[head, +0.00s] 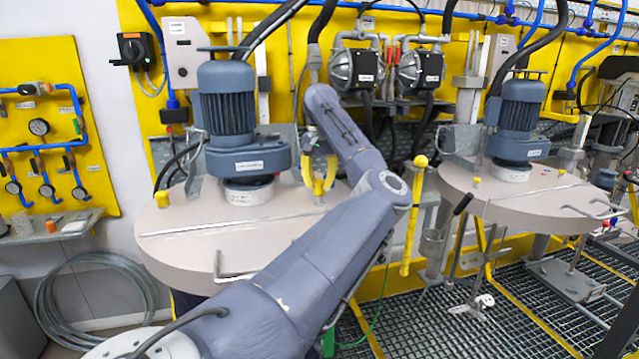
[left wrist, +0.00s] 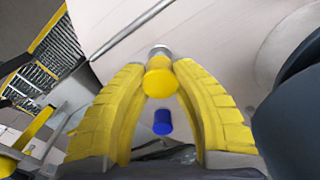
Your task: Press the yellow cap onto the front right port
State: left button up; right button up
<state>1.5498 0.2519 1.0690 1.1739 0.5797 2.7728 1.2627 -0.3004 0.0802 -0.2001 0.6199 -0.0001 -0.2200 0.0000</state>
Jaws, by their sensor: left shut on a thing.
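My left gripper (head: 319,182) is over the right part of the near drum's round beige lid (head: 215,250). It is shut on the yellow cap (left wrist: 160,80), held between its yellow fingertips in the left wrist view. A grey metal round piece, apparently the port (left wrist: 160,51), shows just past the cap. The cap is close to it or on it; I cannot tell whether it is seated. In the head view the cap is small between the fingers and the port is hidden. My right gripper is not in view.
A blue-grey motor (head: 228,110) stands on the lid left of my gripper. Another yellow cap (head: 162,199) sits at the lid's left. A blue cylinder (left wrist: 162,122) shows between the fingers. A lid handle (head: 232,272) is at the front; a second drum lid (head: 530,195) is right.

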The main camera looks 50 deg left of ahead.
aim_at(319, 196)
pick_arm(q)
jog(key=shift+f, duration=0.4)
jog(key=shift+f, duration=0.85)
jog(key=shift+f, duration=0.5)
dwell(0.9)
jog(key=shift+f, duration=0.15)
jog(key=shift+c, duration=0.6)
grip_shut()
jog(key=shift+f, duration=0.1)
jog(key=shift+f, duration=0.3)
jog(key=o, duration=1.2)
grip_release()
jog(key=shift+r, duration=0.1)
